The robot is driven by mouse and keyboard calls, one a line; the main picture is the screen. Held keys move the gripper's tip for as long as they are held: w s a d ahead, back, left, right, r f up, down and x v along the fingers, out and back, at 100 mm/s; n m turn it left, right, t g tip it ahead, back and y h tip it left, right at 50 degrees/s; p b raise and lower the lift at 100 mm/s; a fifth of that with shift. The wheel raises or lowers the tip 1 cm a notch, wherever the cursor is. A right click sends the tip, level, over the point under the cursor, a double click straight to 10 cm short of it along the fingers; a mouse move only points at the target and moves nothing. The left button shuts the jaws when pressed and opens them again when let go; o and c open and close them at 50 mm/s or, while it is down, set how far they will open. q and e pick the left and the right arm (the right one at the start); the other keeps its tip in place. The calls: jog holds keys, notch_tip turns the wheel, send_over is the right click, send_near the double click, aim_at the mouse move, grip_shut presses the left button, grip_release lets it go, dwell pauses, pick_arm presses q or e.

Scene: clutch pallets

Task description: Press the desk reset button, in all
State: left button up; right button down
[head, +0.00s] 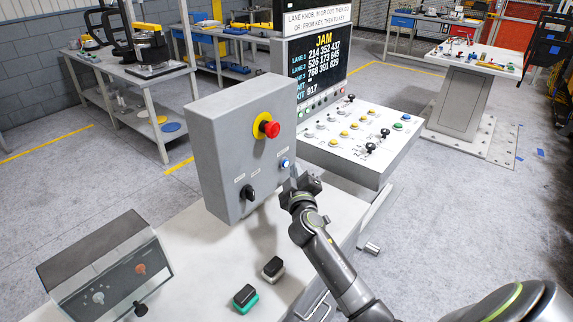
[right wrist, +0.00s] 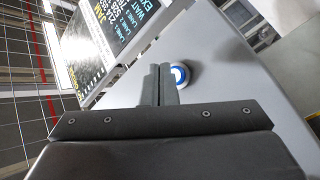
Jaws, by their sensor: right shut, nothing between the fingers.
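A blue button with a pale, lit-looking centre (head: 284,163) sits on the front face of a grey control box (head: 233,140) standing on the desk. A small label above it is too small to read for sure. My right gripper (head: 294,174) is shut and empty, its fingertips just beside and slightly below the button in the head view. In the right wrist view the closed fingers (right wrist: 159,72) show immediately left of the blue-ringed button (right wrist: 179,76). I cannot tell whether they touch it. My left gripper is not in view.
The box also carries a red emergency knob (head: 269,129) and a black rotary knob (head: 248,192). A sloped console (head: 352,150) with several buttons and a screen (head: 321,60) reading JAM stands behind. Two small switches (head: 272,268) (head: 245,298) and a meter box (head: 108,270) are on the desk.

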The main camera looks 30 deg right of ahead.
jog(key=shift+w, duration=0.15)
jog(key=shift+w+a, duration=0.15)
jog(key=shift+w, duration=0.1)
jog(key=shift+w+a+b, duration=0.15)
jog(key=shift+w+b, duration=0.25)
jog(key=shift+b, duration=0.15)
dwell(0.5)
jog(key=shift+s, duration=0.1)
jog(key=shift+s+d, duration=0.3)
jog(key=shift+s, duration=0.4)
jog(key=s, duration=0.1)
jog(key=s+d+p, duration=0.1)
jog(key=s, duration=0.1)
jog(key=s+d, duration=0.1)
jog(key=shift+s, duration=0.35)
dwell(0.9)
